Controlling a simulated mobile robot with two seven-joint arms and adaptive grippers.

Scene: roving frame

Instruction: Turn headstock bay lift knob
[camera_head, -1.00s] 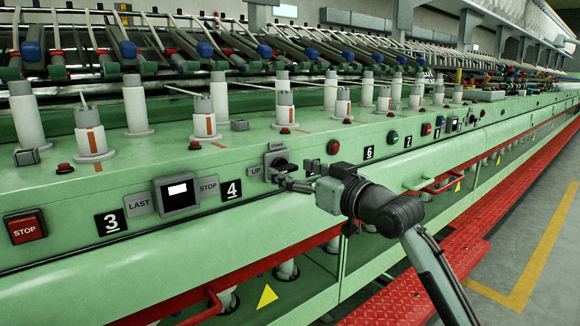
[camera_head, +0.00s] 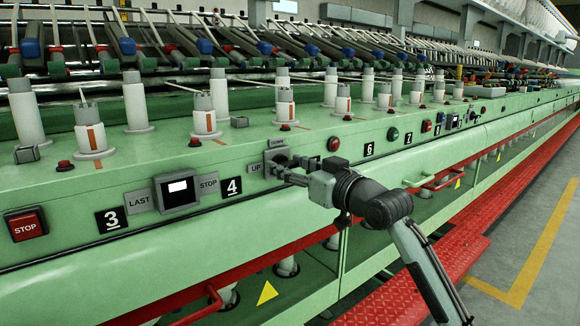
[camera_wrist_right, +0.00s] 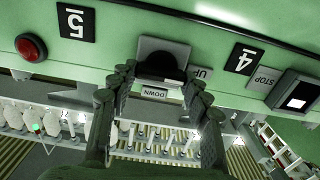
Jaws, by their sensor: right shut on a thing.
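The headstock bay lift knob is dark and rounded, on a small grey plate (camera_head: 276,143) in the green machine front, between the labels 4 and 5. In the head view my right gripper (camera_head: 281,167) reaches it from the right and partly hides it. In the right wrist view the black knob (camera_wrist_right: 160,66) sits between my right gripper's fingers (camera_wrist_right: 160,84), which are shut on it. The UP label (camera_head: 256,167) is left of the knob in the head view; the DOWN label (camera_wrist_right: 154,93) shows in the wrist view. My left gripper is not in view.
A small display (camera_head: 177,192) and a STOP label (camera_head: 208,183) lie left of the knob. A red STOP button (camera_head: 26,226) is at far left, and a red round button (camera_head: 333,144) right of the knob. White spindles (camera_head: 134,103) stand above. The floor at right (camera_head: 545,235) is clear.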

